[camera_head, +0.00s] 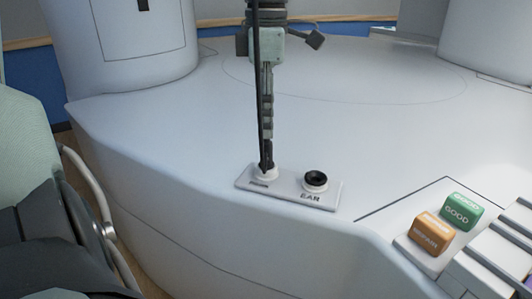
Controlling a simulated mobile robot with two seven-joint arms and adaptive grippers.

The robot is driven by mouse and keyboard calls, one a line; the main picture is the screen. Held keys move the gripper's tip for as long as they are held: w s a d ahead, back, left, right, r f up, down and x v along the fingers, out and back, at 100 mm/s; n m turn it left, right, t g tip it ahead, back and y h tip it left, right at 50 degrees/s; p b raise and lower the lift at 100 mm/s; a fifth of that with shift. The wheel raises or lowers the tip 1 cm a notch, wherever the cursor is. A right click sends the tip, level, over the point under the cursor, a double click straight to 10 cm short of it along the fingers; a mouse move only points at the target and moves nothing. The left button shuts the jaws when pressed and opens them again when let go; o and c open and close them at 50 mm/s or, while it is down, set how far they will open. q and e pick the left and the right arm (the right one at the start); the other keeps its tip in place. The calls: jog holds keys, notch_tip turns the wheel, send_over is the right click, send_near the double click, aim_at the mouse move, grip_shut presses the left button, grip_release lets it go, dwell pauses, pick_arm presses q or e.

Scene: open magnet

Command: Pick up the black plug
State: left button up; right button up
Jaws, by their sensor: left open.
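My left gripper (267,134) hangs down from the top of the view, seen nearly edge-on, open, with its fingertips just above the left side of a white panel (288,193). A thin black cable (257,90) runs down alongside it to a white round fitting (265,173) on the panel. The cable's dark end meets this fitting; I cannot tell whether the gripper touches it. To the right, a round black piece (316,180) sits in a white ring above the letters "EAR". I cannot tell whether it is a plug or a socket. My right gripper is not in view.
The panel lies on a broad white surface (390,130), clear around the gripper. An orange block (431,234) and a green block (461,211) stand at lower right beside white ridged parts (495,255). White columns (125,50) rise behind. A pale green and dark structure fills the left edge.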

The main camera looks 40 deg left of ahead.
aim_at(267, 141)
pick_arm(q)
notch_tip(267, 141, down, 6)
jog(key=shift+d+r, duration=0.1)
grip_shut()
dwell(0.4)
